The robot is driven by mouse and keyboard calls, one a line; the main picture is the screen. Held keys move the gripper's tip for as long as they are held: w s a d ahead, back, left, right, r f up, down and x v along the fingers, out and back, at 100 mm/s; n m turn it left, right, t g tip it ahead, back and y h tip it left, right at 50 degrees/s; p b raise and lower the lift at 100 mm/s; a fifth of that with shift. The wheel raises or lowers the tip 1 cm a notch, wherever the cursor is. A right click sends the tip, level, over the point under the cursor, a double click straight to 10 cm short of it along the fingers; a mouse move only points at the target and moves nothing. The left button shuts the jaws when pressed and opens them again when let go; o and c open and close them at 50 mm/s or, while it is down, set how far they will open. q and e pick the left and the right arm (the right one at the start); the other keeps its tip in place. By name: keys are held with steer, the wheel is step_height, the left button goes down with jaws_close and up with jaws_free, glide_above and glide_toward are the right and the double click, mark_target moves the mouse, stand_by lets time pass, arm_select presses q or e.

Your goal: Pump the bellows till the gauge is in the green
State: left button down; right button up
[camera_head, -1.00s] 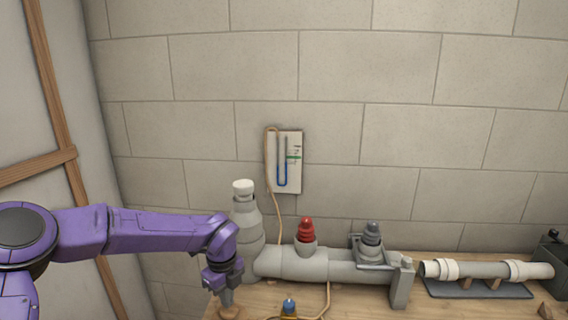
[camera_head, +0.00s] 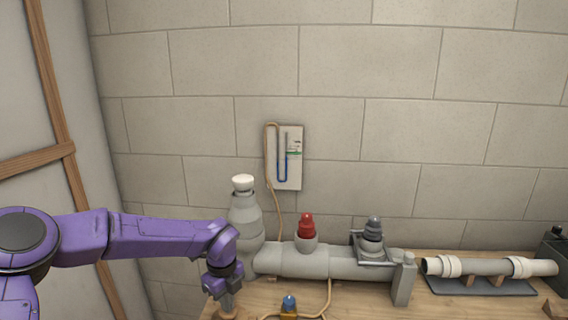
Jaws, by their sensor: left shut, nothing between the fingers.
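The gauge (camera_head: 284,158) is a U-shaped tube on a white board on the back wall. Blue liquid shows in its lower part, and a small green mark sits to the right of the tube. My left gripper (camera_head: 227,302) points down at the lower edge of the view and is shut, with nothing held. A rounded wooden piece (camera_head: 228,314) shows right under its fingertips, perhaps the top of the bellows; I cannot tell whether they touch. The rest of it is cut off by the frame. My right gripper is out of view.
A grey pipe (camera_head: 288,261) with a red plug (camera_head: 307,226) and a dark grey plug (camera_head: 374,230) lies on the wooden bench (camera_head: 370,310). A tan hose (camera_head: 277,212) runs from the gauge. A blue-topped valve (camera_head: 289,303) stands at the front. A white-collared pipe (camera_head: 482,268) lies right.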

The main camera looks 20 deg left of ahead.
arm_select(q)
steer(key=shift+f, duration=0.35)
steer(key=shift+r+p, duration=1.3)
steer(key=shift+r, duration=0.7)
steer(key=shift+f, duration=0.15)
steer(key=shift+f+b, duration=1.7)
steer(key=shift+f, duration=0.2)
steer(key=shift+r+p, duration=1.45)
steer(key=shift+r, duration=0.55)
steer(key=shift+f, duration=0.15)
